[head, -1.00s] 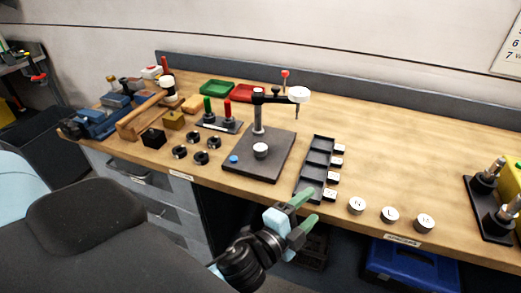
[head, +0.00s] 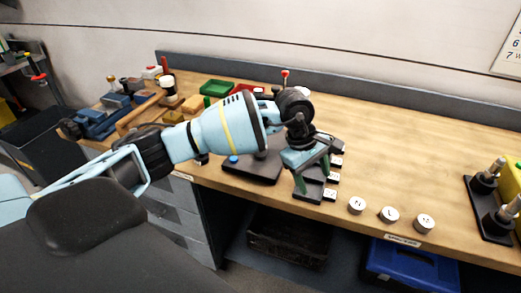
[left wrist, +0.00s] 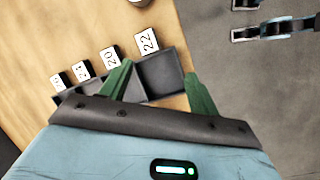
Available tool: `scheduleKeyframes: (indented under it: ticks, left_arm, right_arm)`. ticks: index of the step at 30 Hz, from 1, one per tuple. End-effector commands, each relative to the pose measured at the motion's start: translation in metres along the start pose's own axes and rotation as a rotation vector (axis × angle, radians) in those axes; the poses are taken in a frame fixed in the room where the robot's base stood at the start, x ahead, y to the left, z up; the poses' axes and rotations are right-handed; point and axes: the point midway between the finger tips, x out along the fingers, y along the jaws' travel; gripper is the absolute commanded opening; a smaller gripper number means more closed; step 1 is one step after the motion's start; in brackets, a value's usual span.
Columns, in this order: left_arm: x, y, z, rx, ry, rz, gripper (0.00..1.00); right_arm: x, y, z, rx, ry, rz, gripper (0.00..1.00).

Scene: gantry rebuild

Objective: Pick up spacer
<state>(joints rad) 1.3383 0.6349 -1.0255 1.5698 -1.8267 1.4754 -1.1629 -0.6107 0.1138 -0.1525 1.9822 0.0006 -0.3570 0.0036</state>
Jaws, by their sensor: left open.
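Three pale round discs, which look like spacers, stand in a row near the bench's front edge: left disc (head: 357,205), middle disc (head: 389,214), right disc (head: 424,223). Their tops carry small dark marks. My left gripper (head: 312,174) is open, its green fingers pointing down over the dark compartment tray (head: 307,196), left of the discs. Part of a round pale thing (left wrist: 139,2) shows at that view's top edge. My right gripper is not in view.
Number cards, one reading 22 (left wrist: 146,41), line the tray's side. A dark fixture with pegs (head: 487,210) stands at the right. The bench right of the tray, behind the discs, is clear.

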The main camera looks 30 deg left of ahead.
Motion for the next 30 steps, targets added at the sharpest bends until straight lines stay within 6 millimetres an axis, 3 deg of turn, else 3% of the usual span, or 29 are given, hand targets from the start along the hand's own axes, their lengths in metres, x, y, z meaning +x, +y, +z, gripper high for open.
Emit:
scheduleKeyframes:
  ticks: [1, 4, 7, 11, 17, 30]
  left_arm:
    - [-0.022, 0.003, -0.03, 0.016, 0.122, -0.031, 0.61]
    - [-0.059, -0.001, -0.076, 0.028, 0.313, -0.107, 0.61]
    - [-0.09, -0.006, -0.105, 0.018, 0.44, -0.167, 0.61]
    - [-0.113, -0.011, -0.123, 0.004, 0.52, -0.212, 0.61]
    - [-0.116, -0.013, -0.127, 0.002, 0.538, -0.224, 0.61]
    - [-0.094, -0.018, -0.139, 0.002, 0.535, -0.222, 0.61]
  right_arm:
    - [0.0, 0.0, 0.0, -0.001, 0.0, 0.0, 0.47]
    - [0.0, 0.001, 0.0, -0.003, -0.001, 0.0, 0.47]
    - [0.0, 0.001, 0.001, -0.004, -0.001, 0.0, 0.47]
    - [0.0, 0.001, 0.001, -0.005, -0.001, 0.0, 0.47]
    - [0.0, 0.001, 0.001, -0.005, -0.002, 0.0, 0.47]
    - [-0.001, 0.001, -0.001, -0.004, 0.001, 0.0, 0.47]
